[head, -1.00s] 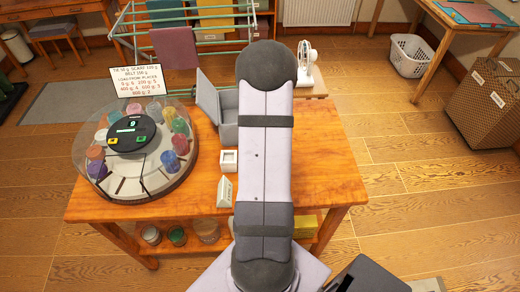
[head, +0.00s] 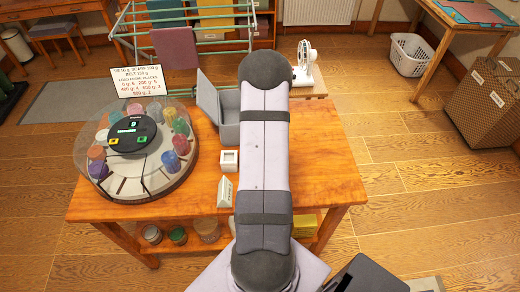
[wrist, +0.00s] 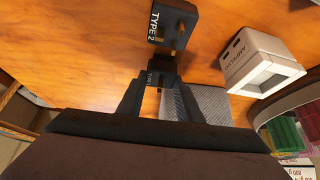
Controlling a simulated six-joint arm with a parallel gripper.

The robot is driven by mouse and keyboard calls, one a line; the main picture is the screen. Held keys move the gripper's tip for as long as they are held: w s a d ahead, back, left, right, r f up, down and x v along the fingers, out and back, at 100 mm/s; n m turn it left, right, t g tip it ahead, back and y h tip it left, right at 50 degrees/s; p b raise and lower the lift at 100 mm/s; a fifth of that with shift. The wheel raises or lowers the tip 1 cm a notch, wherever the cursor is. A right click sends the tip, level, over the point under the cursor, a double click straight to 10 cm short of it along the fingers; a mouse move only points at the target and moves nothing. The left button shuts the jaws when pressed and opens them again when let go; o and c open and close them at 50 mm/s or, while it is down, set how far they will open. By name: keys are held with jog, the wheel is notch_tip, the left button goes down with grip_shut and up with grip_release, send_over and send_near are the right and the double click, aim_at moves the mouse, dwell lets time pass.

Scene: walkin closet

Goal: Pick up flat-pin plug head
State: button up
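In the wrist view two black plug heads lie on the wooden tabletop. The farther plug head (wrist: 173,22) is marked "TYPE 2" and shows brass-coloured metal on its right side. The nearer plug head (wrist: 162,71) has small lettering starting "TYPE"; its number is too small to read. A brass-coloured bit shows below it. I cannot tell which one has flat pins. My gripper (wrist: 159,94) is open, with one finger on each side of the nearer plug head; contact is not visible. In the head view my arm hides the gripper and both plug heads.
A white labelled box (wrist: 258,62) stands right of the plug heads. A grey ribbed thing (wrist: 212,105) lies beside my right finger.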

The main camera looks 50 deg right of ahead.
jog(key=shift+r, duration=0.5)
notch_tip(320, 180, up, 9)
jog(key=p, duration=0.4)
jog(key=shift+a, duration=0.1)
